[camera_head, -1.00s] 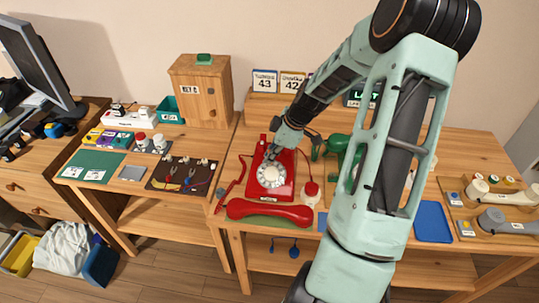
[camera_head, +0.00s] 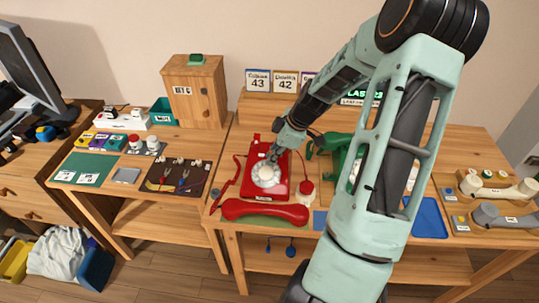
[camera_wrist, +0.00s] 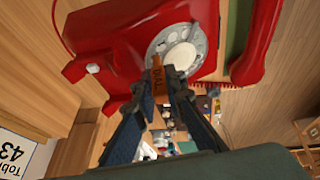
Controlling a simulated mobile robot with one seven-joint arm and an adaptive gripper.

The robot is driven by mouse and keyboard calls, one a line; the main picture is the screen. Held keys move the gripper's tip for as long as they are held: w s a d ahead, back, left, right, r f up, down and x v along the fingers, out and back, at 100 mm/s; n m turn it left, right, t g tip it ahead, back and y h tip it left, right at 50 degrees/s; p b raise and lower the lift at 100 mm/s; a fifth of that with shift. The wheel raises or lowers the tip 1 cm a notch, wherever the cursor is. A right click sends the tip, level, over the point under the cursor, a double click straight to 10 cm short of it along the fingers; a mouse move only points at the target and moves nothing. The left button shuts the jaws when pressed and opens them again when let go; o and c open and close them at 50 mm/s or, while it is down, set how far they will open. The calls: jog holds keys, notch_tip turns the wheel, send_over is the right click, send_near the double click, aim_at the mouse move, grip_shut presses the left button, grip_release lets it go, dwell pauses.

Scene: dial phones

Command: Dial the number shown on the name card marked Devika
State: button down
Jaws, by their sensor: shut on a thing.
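The red dial phone (camera_head: 280,188) stands on the middle table. Its pale round dial (camera_head: 266,174) faces up, and the dial also shows in the wrist view (camera_wrist: 193,36). My gripper (camera_wrist: 166,80) is shut on an orange stick marked DIAL (camera_wrist: 157,76), which reaches over the dial's edge. I cannot tell whether its tip sits in a finger hole. In the head view my gripper (camera_head: 272,157) is at the dial's upper right. The red handset (camera_head: 264,211) lies off the phone, in front. A card reading 42 (camera_head: 285,82) stands behind; its small name may be Devika.
A card reading 43 (camera_head: 258,80) stands left of it; a further card is mostly hidden by my arm. A green phone (camera_head: 335,150) and a red-topped object (camera_head: 307,188) are close on the right. A wooden cabinet (camera_head: 196,92) stands at the left. A green-lit display is partly hidden.

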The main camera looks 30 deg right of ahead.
jog(key=shift+s, duration=0.1)
jog(key=shift+s+d+f, duration=0.2)
jog(key=shift+s, duration=0.4)
jog(key=shift+s+f, duration=0.2)
jog(key=shift+s, duration=0.3)
dwell(0.4)
jog(key=shift+s+a+f+b, duration=0.25)
jog(key=shift+s+b, duration=0.15)
jog(key=shift+s, duration=0.1)
jog(key=shift+s+a, duration=0.1)
